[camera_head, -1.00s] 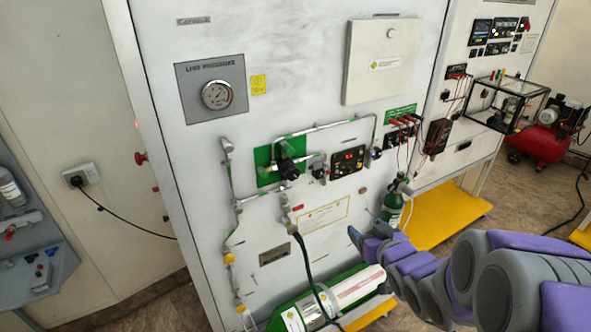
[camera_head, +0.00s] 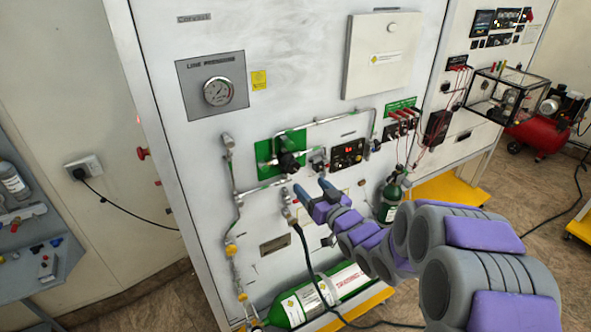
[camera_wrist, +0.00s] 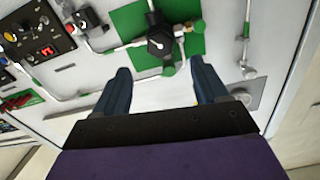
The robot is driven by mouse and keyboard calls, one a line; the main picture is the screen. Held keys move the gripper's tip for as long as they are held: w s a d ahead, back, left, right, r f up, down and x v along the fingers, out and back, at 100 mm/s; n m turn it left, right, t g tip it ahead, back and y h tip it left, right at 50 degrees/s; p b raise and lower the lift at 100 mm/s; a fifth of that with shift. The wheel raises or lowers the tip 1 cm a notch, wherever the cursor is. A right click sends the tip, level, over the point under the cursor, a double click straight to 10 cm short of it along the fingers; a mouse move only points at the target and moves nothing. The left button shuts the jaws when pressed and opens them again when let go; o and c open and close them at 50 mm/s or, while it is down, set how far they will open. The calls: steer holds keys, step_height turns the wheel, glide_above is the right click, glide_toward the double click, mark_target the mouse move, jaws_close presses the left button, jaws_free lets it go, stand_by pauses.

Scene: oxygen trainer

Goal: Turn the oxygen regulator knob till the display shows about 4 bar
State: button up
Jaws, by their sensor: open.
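The black regulator knob (camera_head: 288,161) sits on a green plate (camera_head: 265,151) on the white panel. The small black display box (camera_head: 348,153) with red digits is to its right; the digits are too small to read. My gripper (camera_head: 311,187) is below and slightly right of the knob, apart from it. In the wrist view the knob (camera_wrist: 160,42) lies ahead of my gripper (camera_wrist: 160,80), roughly midway between the two open, empty fingers. The display box (camera_wrist: 38,42) shows there at the upper left, upside down, its red digits unclear.
Metal pipes (camera_head: 235,205) run around the green plate and down the panel's left side. A line pressure gauge (camera_head: 218,92) is at the upper left. A black hose (camera_head: 303,250) hangs below the gripper. A gas cylinder (camera_head: 310,303) lies at the panel's foot.

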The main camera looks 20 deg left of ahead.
mark_target(295, 169)
steer(key=x, duration=0.9)
steer(key=shift+w+a, duration=0.15)
steer(key=shift+w, duration=0.1)
steer(key=shift+c, duration=0.2)
steer(key=c, duration=1)
steer(key=m+p, duration=0.2)
steer(key=p, duration=0.1)
steer(key=shift+r, duration=0.25)
steer(key=shift+f+m+p, duration=0.2)
steer(key=shift+m+p, duration=0.9)
steer(key=shift+m, duration=0.2)
steer(key=o, duration=1)
steer(key=shift+o, duration=0.2)
